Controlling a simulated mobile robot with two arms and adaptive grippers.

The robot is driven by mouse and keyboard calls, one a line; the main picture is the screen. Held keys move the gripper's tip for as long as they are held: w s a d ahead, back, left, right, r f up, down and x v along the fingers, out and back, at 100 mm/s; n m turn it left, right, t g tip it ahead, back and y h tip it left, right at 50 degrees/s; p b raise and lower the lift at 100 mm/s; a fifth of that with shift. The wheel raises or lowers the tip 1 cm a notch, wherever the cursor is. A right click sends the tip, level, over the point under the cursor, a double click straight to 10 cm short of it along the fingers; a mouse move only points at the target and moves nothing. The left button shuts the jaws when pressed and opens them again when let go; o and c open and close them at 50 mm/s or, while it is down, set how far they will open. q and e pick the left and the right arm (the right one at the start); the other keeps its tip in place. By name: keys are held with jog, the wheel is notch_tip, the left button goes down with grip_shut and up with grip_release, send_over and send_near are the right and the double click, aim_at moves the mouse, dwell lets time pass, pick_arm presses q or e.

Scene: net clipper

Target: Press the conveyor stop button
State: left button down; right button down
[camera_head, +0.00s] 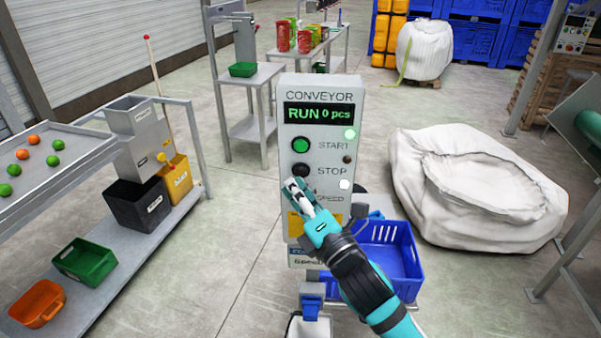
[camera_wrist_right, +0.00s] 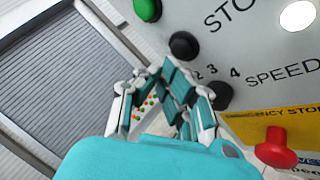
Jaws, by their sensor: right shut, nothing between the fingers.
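The conveyor control panel (camera_head: 320,95) stands upright in front of me, its display reading RUN 0 pcs. The black STOP button (camera_head: 301,171) sits below the green START button (camera_head: 301,146). My right gripper (camera_head: 294,187) is shut and empty, just below the STOP button, and partly covers the speed knob. In the right wrist view the STOP button (camera_wrist_right: 184,45) lies above the fingertips (camera_wrist_right: 165,68), with a visible gap in the picture. The speed knob (camera_wrist_right: 221,95) is right beside the fingers. My left gripper is out of view.
A red emergency stop button (camera_wrist_right: 275,150) on a yellow plate is low on the panel. A blue crate (camera_head: 390,255) stands right of the panel, a large white sack (camera_head: 480,190) farther right. A sorting table (camera_head: 60,170) is at the left.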

jog(key=shift+w, duration=0.2)
jog(key=shift+w, duration=0.25)
jog(key=shift+w, duration=0.4)
dwell(0.9)
dwell(0.3)
jog(key=shift+s+p, duration=0.4)
jog(key=shift+s, duration=0.5)
jog(key=s, duration=0.5)
jog(key=shift+a+p, duration=0.2)
jog(key=shift+p, duration=0.2)
